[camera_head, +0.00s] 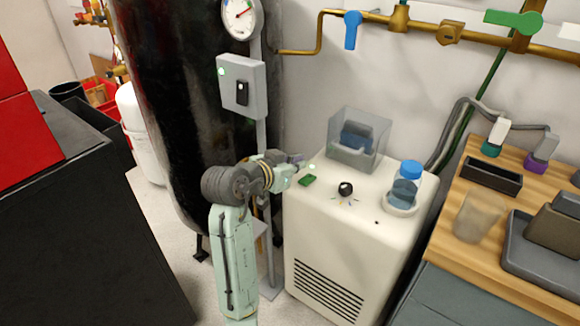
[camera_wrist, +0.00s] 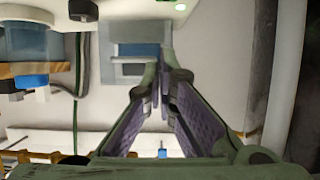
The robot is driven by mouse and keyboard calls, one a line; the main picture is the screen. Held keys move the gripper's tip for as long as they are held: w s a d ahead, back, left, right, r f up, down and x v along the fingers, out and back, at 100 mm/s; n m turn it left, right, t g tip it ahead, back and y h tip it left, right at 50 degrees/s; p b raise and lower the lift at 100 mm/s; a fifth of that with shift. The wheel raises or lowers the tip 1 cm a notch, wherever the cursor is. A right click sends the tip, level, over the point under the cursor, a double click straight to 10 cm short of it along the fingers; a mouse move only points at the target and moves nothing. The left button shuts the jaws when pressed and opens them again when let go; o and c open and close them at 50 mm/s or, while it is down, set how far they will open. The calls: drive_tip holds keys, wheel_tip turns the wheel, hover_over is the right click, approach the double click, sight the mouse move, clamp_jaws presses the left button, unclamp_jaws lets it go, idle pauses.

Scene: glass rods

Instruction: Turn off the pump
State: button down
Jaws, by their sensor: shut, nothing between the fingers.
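A white cabinet (camera_head: 325,230) with a vent grille stands right of the black tank. On its top are a green switch-like piece (camera_head: 307,180), a small lit green spot (camera_head: 312,166) and a black knob (camera_head: 345,188). A grey control box (camera_head: 254,75) with a black switch (camera_head: 242,93) and a green light (camera_head: 222,72) is mounted by the tank. No label shows which is the pump. My gripper (camera_head: 298,158) is shut and empty, over the cabinet's left edge near the green piece. In the wrist view my gripper (camera_wrist: 160,85) shows its fingertips together.
A clear bin (camera_head: 345,155) with blue contents and a blue-capped bottle (camera_head: 408,185) stand on the cabinet. The black tank (camera_head: 180,100) stands behind my arm. A wooden bench (camera_head: 470,245) with trays is at right. Yellow pipes (camera_head: 475,38) with valves run along the wall.

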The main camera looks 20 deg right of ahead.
sight(304, 186)
drive_tip(key=x, duration=0.4)
drive_tip(key=shift+r, duration=0.1)
wheel_tip(304, 186, down, 3)
drive_tip(key=shift+r, duration=0.2)
drive_tip(key=shift+f+p, duration=0.3)
drive_tip(key=shift+f, duration=0.55)
drive_tip(key=shift+a, duration=0.1)
